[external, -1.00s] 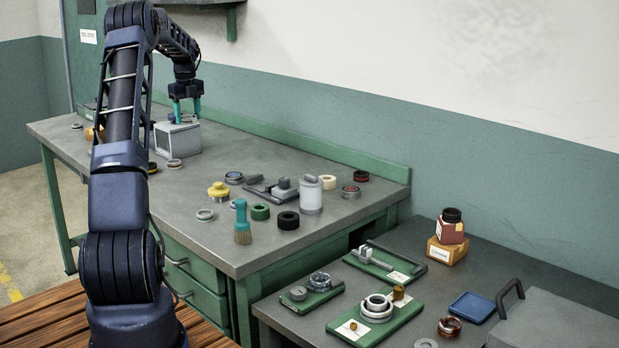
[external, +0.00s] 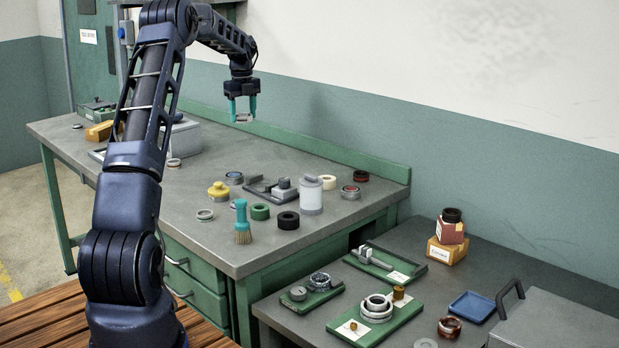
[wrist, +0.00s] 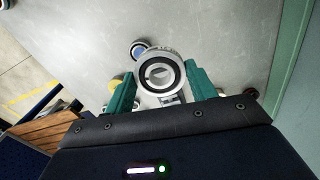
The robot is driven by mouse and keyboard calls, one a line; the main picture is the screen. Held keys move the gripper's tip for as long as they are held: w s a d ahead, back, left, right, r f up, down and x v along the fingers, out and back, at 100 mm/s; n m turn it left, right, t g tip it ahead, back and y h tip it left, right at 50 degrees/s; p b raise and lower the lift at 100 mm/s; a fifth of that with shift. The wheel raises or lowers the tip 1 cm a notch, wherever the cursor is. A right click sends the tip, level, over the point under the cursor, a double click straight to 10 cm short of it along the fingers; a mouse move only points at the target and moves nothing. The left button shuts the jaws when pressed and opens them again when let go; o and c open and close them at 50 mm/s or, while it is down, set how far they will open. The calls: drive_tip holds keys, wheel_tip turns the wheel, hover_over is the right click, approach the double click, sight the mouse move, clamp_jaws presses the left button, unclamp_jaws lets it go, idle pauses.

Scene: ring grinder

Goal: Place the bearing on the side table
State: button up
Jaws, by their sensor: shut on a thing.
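My gripper (external: 243,108) hangs above the back part of the green-framed workbench (external: 150,215), its teal fingers pointing down. It is shut on the bearing (external: 243,118), which is small in the external view. In the wrist view the bearing (wrist: 160,72) is a silver ring with a dark inner band, held between the two teal fingers (wrist: 160,90) and clear of the bench. The lower grey table (external: 285,318) at the right, which looks like the side table, holds green trays and other parts.
On the bench stand a white canister (external: 312,195), a teal brush (external: 241,222), a yellow-topped part (external: 218,191) and several rings. A grey box (external: 178,138) sits further left.

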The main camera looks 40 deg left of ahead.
drive_tip(key=w+d+f+m, duration=0.1)
drive_tip(key=w+d, duration=0.4)
drive_tip(key=d, duration=0.9)
drive_tip(key=w+d+f+m, duration=0.1)
drive_tip(key=w+d, duration=0.4)
drive_tip(key=d, duration=0.9)
drive_tip(key=w+d+f+m, duration=0.1)
drive_tip(key=w+d, duration=0.5)
drive_tip(key=d, duration=0.8)
drive_tip(key=m, duration=0.3)
hover_over(486, 285)
wheel_tip(486, 285, down, 4)
drive_tip(key=r, duration=0.1)
wheel_tip(486, 285, down, 20)
drive_tip(key=shift+d+f, duration=0.1)
drive_tip(key=shift+f, duration=0.05)
drive_tip(key=o, duration=0.7)
drive_tip(key=shift+f, duration=0.15)
drive_tip(key=o, duration=0.4)
drive_tip(key=shift+o, duration=0.2)
